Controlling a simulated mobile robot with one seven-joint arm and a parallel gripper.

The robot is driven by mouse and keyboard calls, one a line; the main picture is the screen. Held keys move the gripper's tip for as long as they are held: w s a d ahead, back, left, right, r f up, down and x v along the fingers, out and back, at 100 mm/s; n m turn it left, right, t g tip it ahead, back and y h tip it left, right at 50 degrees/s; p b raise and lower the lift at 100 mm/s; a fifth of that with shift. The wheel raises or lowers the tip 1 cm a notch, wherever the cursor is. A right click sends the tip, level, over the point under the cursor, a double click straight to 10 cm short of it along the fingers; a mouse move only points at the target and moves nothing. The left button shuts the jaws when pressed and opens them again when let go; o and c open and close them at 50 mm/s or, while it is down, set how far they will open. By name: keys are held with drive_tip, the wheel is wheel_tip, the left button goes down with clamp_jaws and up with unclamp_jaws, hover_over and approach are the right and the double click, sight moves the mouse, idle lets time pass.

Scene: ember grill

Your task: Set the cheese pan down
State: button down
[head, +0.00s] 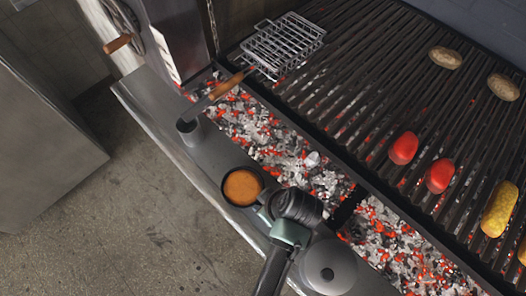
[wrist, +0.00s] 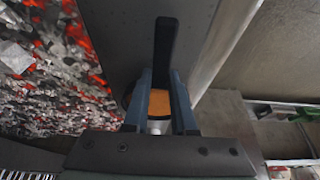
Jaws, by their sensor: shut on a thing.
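The cheese pan (head: 242,187) is a small dark round pan filled with orange cheese. In the head view it is over the front steel ledge beside the coals, and it looks about level. My gripper (head: 272,205) is just to its lower right, shut on the pan's handle. In the wrist view the dark handle (wrist: 165,45) runs up from my gripper (wrist: 165,85), and the orange cheese (wrist: 159,103) shows between the fingers. Most of the pan is hidden there. I cannot tell whether the pan's base touches the ledge.
The ledge (head: 215,155) is narrow, with glowing coals (head: 265,135) behind and floor in front. A grey lidded pot (head: 328,268) stands at my gripper's lower right. A cup (head: 189,131) and a wooden-handled tool (head: 222,88) are farther up. Vegetables and a wire rack (head: 282,46) are on the grill.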

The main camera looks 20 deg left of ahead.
drive_tip(key=c, duration=1.2)
unclamp_jaws()
drive_tip(key=shift+f, duration=0.1)
drive_tip(key=o, duration=0.5)
drive_tip(key=v, duration=1.2)
drive_tip(key=shift+r, duration=0.2)
